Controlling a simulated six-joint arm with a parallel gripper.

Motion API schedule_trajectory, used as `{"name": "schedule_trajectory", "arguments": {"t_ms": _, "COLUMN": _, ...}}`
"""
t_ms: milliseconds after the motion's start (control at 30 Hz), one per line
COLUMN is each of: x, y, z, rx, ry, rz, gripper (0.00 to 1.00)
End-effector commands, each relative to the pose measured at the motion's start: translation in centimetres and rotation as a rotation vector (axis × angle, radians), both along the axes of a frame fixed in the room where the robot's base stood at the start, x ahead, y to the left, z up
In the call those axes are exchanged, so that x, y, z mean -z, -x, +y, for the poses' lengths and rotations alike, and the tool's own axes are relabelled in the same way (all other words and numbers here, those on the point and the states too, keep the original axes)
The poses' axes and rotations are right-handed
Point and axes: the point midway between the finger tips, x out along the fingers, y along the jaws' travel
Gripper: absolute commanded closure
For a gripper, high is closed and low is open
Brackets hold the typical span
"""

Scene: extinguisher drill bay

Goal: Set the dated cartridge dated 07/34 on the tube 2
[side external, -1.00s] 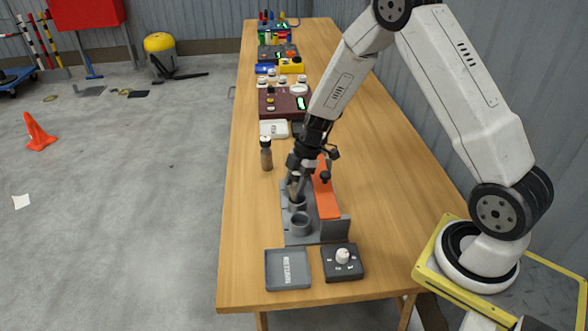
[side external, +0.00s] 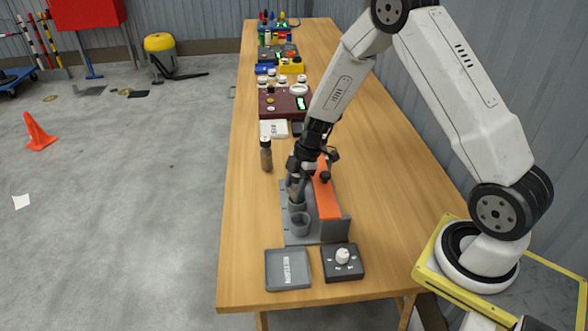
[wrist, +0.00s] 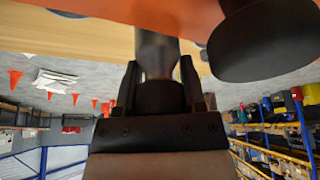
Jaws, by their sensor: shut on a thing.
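My gripper (side external: 298,168) points down over the grey tube rack (side external: 292,239). In the wrist view, my gripper (wrist: 159,72) is shut on a dark cylindrical cartridge (wrist: 156,50) between its two fingers. In the side view the held cartridge (side external: 294,186) is roughly upright at the mouth of the rear tube (side external: 298,204); I cannot tell how far it is inside. The front tube (side external: 300,225) looks empty. No date or tube number is readable.
An orange bar (side external: 327,198) with a black knob (side external: 325,177) runs along the rack's right side, close to my gripper. A grey tray (side external: 288,270) and a dial box (side external: 342,263) lie in front. Boxes and small parts fill the far table (side external: 355,170).

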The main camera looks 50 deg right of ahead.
Motion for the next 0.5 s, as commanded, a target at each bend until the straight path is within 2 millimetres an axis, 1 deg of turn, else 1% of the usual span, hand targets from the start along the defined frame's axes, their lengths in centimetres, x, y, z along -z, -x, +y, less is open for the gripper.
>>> {"name": "schedule_trajectory", "arguments": {"t_ms": 400, "x": 0.54, "y": -0.06, "z": -0.01, "rx": -0.001, "ry": -0.001, "rz": -0.002, "gripper": 1.00}}
{"name": "schedule_trajectory", "arguments": {"t_ms": 433, "x": 0.52, "y": -0.07, "z": -0.01, "rx": 0.000, "ry": 0.000, "rz": -0.002, "gripper": 0.39}}
{"name": "schedule_trajectory", "arguments": {"t_ms": 467, "x": 0.51, "y": -0.07, "z": -0.01, "rx": 0.000, "ry": 0.000, "rz": -0.002, "gripper": 0.33}}
{"name": "schedule_trajectory", "arguments": {"t_ms": 500, "x": 0.51, "y": -0.07, "z": -0.01, "rx": 0.000, "ry": 0.001, "rz": -0.002, "gripper": 0.33}}
